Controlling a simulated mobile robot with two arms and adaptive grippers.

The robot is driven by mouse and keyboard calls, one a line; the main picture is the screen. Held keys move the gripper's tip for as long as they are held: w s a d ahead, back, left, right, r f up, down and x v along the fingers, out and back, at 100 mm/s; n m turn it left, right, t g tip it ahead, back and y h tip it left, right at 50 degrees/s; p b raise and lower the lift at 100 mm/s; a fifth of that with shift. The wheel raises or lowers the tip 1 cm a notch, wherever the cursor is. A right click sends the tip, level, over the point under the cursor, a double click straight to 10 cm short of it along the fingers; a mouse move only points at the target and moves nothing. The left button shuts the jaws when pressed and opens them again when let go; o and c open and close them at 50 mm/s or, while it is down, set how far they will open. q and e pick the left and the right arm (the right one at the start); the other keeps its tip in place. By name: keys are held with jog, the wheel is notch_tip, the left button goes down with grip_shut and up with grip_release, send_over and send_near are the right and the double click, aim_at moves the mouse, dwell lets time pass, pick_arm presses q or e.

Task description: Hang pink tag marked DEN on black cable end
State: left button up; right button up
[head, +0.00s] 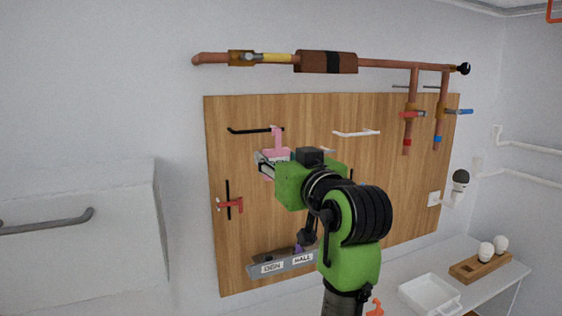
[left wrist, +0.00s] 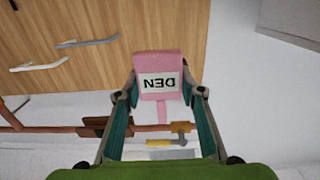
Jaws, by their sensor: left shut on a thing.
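The pink tag (head: 277,140) is held in front of the wooden board, with its narrow stem pointing up. In the left wrist view the tag (left wrist: 158,60) shows a white label reading DEN, upside down. My left gripper (head: 274,160) is shut on the tag, with one finger on each side of it. A black rod-like end (head: 248,130) sticks out from the upper left of the board, just left of the tag's stem in the picture. I cannot tell the depth between them. My right gripper is not in view.
A copper pipe (head: 390,63) runs above the wooden board (head: 235,270). A white rod (head: 355,133) and a red-handled fitting (head: 230,204) are on the board. A grey labelled rail (head: 283,264) is low down. A white tray (head: 430,293) stands at lower right.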

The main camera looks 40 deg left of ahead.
pick_arm(q)
jog(key=shift+w+a, duration=0.3)
jog(key=shift+a, duration=0.25)
jog(key=shift+w+a, duration=0.15)
jog(key=shift+a, duration=0.2)
jog(key=p+x, duration=0.1)
jog(key=x, duration=0.8)
jog(key=shift+w+a+r, duration=0.1)
jog(key=shift+w+a, duration=0.05)
jog(key=shift+a, duration=0.2)
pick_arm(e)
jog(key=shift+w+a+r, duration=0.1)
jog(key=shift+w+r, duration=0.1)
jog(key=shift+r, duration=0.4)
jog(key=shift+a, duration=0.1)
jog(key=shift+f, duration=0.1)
pick_arm(q)
jog(key=shift+f+b, duration=0.5)
jog(key=shift+f, duration=0.25)
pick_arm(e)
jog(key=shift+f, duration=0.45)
